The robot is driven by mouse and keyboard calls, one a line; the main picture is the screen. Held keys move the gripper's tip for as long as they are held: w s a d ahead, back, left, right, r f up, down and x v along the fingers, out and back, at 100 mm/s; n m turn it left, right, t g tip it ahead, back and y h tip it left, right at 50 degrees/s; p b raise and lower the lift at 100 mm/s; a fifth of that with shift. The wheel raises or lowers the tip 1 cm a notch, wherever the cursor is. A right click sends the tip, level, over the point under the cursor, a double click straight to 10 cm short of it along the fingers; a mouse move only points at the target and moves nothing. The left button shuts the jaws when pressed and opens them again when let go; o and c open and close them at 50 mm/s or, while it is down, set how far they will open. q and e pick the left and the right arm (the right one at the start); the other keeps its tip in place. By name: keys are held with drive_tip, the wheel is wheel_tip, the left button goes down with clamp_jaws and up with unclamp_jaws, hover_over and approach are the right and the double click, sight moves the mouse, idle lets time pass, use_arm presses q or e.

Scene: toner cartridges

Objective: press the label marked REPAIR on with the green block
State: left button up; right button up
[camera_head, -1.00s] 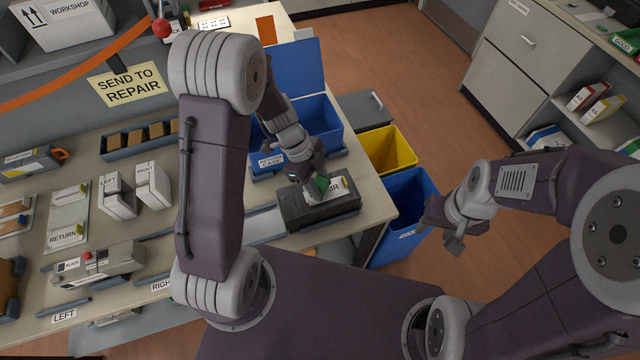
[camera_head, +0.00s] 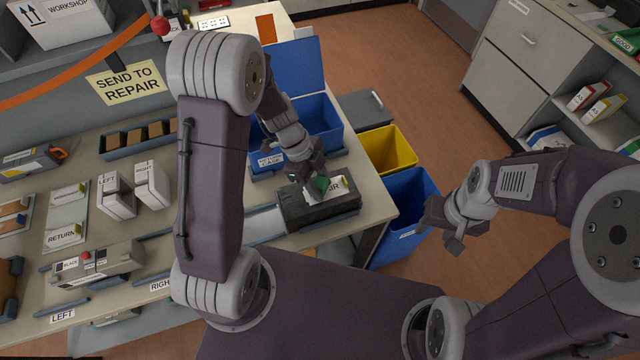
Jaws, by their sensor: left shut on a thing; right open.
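My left gripper (camera_head: 316,184) is shut on the green block (camera_head: 320,186) and points down at the top of a dark grey box-shaped unit (camera_head: 318,212). The white label (camera_head: 338,187) lies on top of that unit, its lettering partly hidden by the gripper and block; only the end of the word shows. The block is at the left part of the label; I cannot tell whether it touches. My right gripper (camera_head: 453,238) is open and empty, over the floor to the right of the bins.
A blue lidded box (camera_head: 322,127) stands behind the dark unit. A yellow bin (camera_head: 390,150) and a blue bin (camera_head: 408,222) stand at the table's right edge. White boxes (camera_head: 152,186), a printer-like device (camera_head: 98,267) and a label holder (camera_head: 66,218) are on the left.

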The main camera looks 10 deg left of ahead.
use_arm(q)
drive_tip(key=shift+s+f, duration=0.1)
idle(1.1)
drive_tip(key=shift+r+p, duration=1.85)
drive_tip(key=shift+r, duration=1.75)
